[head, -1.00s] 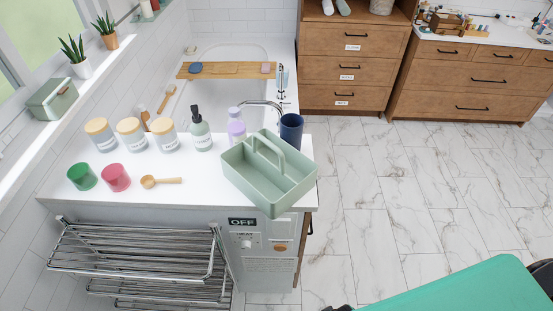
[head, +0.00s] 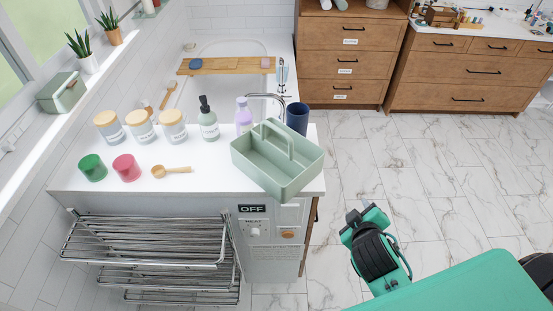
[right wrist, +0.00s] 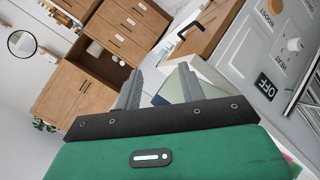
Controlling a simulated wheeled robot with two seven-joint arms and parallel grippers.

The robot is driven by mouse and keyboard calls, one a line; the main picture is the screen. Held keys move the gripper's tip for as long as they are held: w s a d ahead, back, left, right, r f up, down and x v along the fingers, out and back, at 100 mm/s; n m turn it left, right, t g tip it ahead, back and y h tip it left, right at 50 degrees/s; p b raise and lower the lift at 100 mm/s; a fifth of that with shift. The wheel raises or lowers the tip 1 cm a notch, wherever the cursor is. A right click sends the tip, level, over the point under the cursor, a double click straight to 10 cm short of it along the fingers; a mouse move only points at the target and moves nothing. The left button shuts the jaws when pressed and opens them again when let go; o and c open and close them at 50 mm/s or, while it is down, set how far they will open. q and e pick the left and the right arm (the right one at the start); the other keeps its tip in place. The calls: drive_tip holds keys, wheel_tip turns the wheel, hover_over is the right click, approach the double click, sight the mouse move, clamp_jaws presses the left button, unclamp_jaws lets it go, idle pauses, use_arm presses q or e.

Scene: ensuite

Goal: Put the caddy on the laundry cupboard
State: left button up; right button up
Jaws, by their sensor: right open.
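The caddy (head: 278,160) is a pale green open box with a middle handle. It stands upright on the right front corner of the white counter (head: 215,178). My right gripper (head: 362,216) is open and empty, to the right of the caddy and apart from it, over the floor in the head view. In the right wrist view its two fingers (right wrist: 160,88) are spread, with a pale green surface, probably the caddy, partly hidden behind them. I cannot tell which unit is the laundry cupboard; the wooden drawer labels are too small to read. My left gripper is not in view.
A dark blue cup (head: 297,118) stands close behind the caddy, beside the tap. Bottles, jars (head: 172,126), two cups and a wooden scoop (head: 172,171) are to its left. Wooden drawer units (head: 345,60) stand at the back. The marble floor (head: 440,190) is clear.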

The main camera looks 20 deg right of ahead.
sight(289, 137)
drive_tip(key=w+r+n+t+y, duration=0.1)
drive_tip(key=w+r+n+t, duration=0.8)
drive_tip(key=r+n, duration=0.25)
drive_tip(key=w+a+n+g+y+p, duration=0.1)
drive_tip(key=w+a+n+y, duration=0.3)
drive_tip(key=n, duration=0.3)
drive_tip(key=w+a+f+n+g+y+p, duration=0.1)
drive_tip(key=w+a+n+y+p, duration=0.1)
drive_tip(key=w+a+n+y, duration=0.2)
drive_tip(key=w+a+f+n+g+y+p, duration=0.1)
drive_tip(key=w+a+n+y, duration=0.3)
drive_tip(key=w+n, duration=0.3)
drive_tip(key=shift+w+a+f+n+g+y+p, duration=0.15)
drive_tip(key=shift+n+g+p, duration=0.05)
drive_tip(key=shift+n, duration=0.95)
drive_tip(key=shift+w+a+f+n+g+y+p, duration=0.1)
drive_tip(key=shift+a+n+g+y+p, duration=0.1)
drive_tip(key=shift+n, duration=0.9)
drive_tip(key=shift+w+a+f, duration=0.1)
drive_tip(key=shift+w, duration=0.2)
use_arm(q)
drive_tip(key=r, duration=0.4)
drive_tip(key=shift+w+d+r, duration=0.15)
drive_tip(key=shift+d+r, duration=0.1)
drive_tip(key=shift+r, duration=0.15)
use_arm(e)
drive_tip(key=shift+s, duration=0.1)
drive_tip(key=shift+c, duration=0.2)
